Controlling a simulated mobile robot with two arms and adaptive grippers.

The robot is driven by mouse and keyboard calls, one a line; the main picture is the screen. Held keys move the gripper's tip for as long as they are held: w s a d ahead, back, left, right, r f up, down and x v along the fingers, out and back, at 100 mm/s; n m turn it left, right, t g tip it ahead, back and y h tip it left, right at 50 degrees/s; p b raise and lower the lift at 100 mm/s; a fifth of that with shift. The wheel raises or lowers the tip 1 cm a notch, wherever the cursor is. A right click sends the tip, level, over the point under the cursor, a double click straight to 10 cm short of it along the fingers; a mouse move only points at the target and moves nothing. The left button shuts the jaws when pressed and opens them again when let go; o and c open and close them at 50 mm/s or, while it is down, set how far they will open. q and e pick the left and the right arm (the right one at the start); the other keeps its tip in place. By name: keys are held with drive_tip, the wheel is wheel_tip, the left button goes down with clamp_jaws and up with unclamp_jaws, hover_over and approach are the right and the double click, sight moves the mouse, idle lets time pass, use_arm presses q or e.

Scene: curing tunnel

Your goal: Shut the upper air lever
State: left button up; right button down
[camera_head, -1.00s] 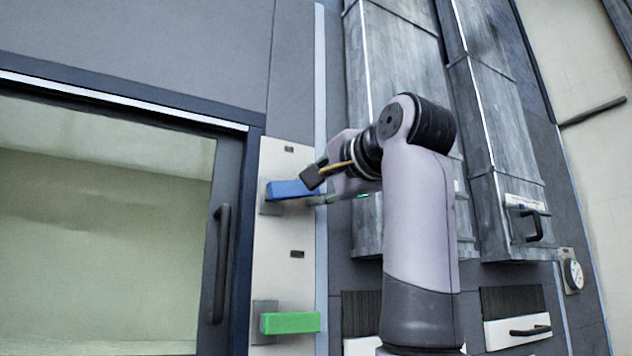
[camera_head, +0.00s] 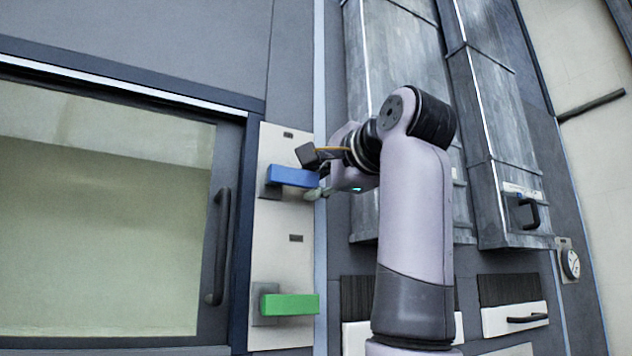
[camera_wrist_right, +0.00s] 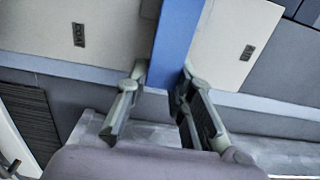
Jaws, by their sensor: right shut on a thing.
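The upper air lever is a blue bar (camera_head: 293,177) on a pale panel, reaching out roughly level to the right. My right gripper (camera_head: 320,190) is at its free right end. In the right wrist view the blue bar (camera_wrist_right: 176,45) runs down between the two fingers of my right gripper (camera_wrist_right: 160,85), which are shut on it. The far finger is partly hidden in the head view. My left gripper is not in view.
A green lever (camera_head: 290,305) sits lower on the same pale panel (camera_head: 268,225). Left of it is a glazed door with a dark vertical handle (camera_head: 219,246).

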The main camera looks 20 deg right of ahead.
drive_tip(key=c, duration=1.4)
unclamp_jaws()
drive_tip(key=shift+o, duration=0.2)
drive_tip(key=shift+s, duration=0.15)
drive_tip(key=s+d, duration=0.2)
drive_tip(key=s, duration=0.9)
drive_tip(key=shift+s+d, duration=0.15)
drive_tip(key=shift+s, duration=0.1)
